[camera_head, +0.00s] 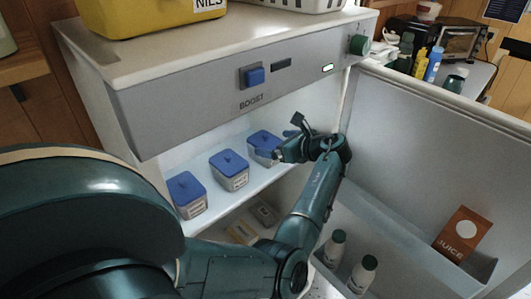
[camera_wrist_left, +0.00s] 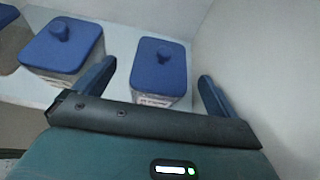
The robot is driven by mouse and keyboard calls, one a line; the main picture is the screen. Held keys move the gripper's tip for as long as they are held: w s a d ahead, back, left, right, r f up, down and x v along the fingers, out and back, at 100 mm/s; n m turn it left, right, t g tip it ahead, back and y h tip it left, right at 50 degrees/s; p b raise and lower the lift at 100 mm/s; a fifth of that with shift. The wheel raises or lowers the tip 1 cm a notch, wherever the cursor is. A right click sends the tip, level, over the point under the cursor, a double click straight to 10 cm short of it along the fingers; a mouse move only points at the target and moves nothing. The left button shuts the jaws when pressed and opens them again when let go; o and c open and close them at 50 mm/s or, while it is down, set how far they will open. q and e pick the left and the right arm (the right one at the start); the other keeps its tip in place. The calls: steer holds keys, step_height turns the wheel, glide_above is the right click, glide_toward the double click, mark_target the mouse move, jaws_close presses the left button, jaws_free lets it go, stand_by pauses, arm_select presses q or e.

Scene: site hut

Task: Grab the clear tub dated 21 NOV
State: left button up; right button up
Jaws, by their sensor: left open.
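Three clear tubs with blue lids stand in a row on the upper fridge shelf: a left tub (camera_head: 187,195), a middle tub (camera_head: 229,170) and a right tub (camera_head: 263,146). Their labels are too small to read, so I cannot tell which is dated 21 NOV. My left gripper (camera_head: 287,138) is open beside the right tub. In the left wrist view, that tub (camera_wrist_left: 160,72) shows between and beyond the spread fingers of the gripper (camera_wrist_left: 156,72), with a neighbouring tub (camera_wrist_left: 62,50) left of them. My right gripper is not in view.
The fridge door (camera_head: 430,150) stands open at the right, its rack holding white bottles (camera_head: 362,274) and a juice carton (camera_head: 463,236). Flat packs (camera_head: 243,232) lie on the lower shelf. A yellow container (camera_head: 150,15) and a white basket (camera_head: 300,4) sit on top.

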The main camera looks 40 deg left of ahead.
mark_target(267, 141)
arm_select(q)
steer(key=x, duration=0.5)
steer(key=shift+a, duration=0.2)
steer(key=shift+w, duration=0.1)
steer(key=c, duration=1.2)
